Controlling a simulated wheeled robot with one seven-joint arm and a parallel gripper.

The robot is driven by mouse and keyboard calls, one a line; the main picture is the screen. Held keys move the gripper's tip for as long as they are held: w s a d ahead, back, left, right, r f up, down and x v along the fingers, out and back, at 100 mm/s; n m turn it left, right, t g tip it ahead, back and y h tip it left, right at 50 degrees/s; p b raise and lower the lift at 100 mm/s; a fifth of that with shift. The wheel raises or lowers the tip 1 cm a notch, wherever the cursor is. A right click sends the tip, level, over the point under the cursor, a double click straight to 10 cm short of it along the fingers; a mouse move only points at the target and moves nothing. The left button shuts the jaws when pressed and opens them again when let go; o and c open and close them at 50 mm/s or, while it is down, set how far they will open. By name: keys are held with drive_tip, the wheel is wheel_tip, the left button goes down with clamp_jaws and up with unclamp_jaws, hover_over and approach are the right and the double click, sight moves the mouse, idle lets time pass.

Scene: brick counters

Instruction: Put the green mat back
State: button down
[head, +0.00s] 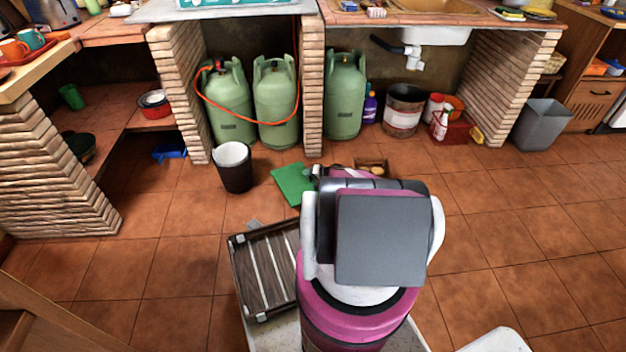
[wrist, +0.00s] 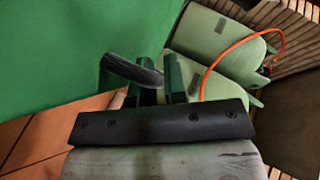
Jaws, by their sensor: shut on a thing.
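The green mat (head: 292,186) is a flat green sheet just left of my arm's end in the head view. In the wrist view the green mat (wrist: 75,45) fills the upper left, close to the camera. My gripper (wrist: 150,82) is shut on the mat, with its dark fingers at the mat's edge. In the head view most of my gripper (head: 314,174) and part of the mat's right side are hidden behind my arm. The mat appears held above the tiled floor; its exact height is hard to tell.
A black bin (head: 234,172) stands left of the mat. Green gas cylinders (head: 276,105) with an orange hose stand under the counter behind. A slatted wooden tray (head: 268,268) lies near my base. A small wooden box (head: 371,163) is partly hidden. Floor at right is clear.

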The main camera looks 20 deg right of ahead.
drive_tip(key=d+f, duration=0.1)
drive_tip(key=w+d+f, duration=0.1)
drive_tip(key=d, duration=0.1)
drive_tip(key=w+d+f, duration=0.1)
drive_tip(key=shift+w+d, duration=0.1)
drive_tip(key=shift+d, duration=0.1)
drive_tip(key=shift+f, duration=2)
drive_tip(key=c, duration=1.1)
unclamp_jaws()
drive_tip(key=shift+c, duration=0.2)
